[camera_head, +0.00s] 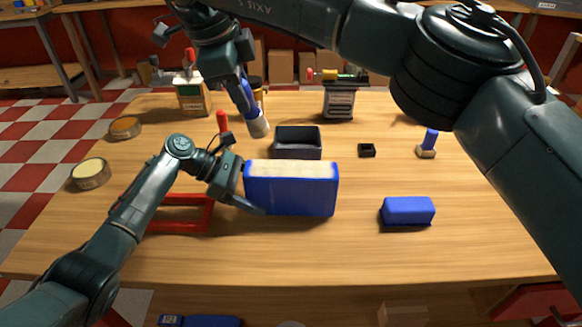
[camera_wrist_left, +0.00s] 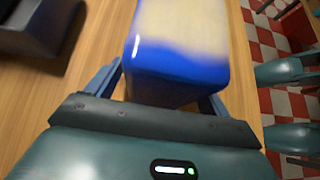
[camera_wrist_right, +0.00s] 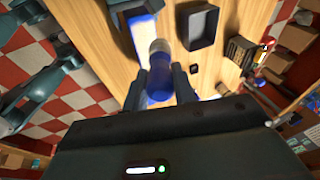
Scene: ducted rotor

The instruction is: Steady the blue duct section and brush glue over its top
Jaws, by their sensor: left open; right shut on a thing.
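The blue duct section (camera_head: 290,197) stands upright on the table, its top (camera_head: 292,169) covered in a pale cream layer with an uneven edge. My left gripper (camera_head: 243,188) is open at its left end. In the left wrist view the fingers (camera_wrist_left: 163,88) lie on either side of the duct section (camera_wrist_left: 180,62), with no clear grip on it. My right gripper (camera_head: 243,88) is shut on a brush (camera_head: 257,125) with a blue handle and pale tip, held above and left of the duct section, apart from it. The brush also shows in the right wrist view (camera_wrist_right: 160,72).
A dark open box (camera_head: 298,154) stands behind the duct section. A blue block (camera_head: 407,211) lies to its right, a red frame (camera_head: 180,228) to its left. The front table is clear.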

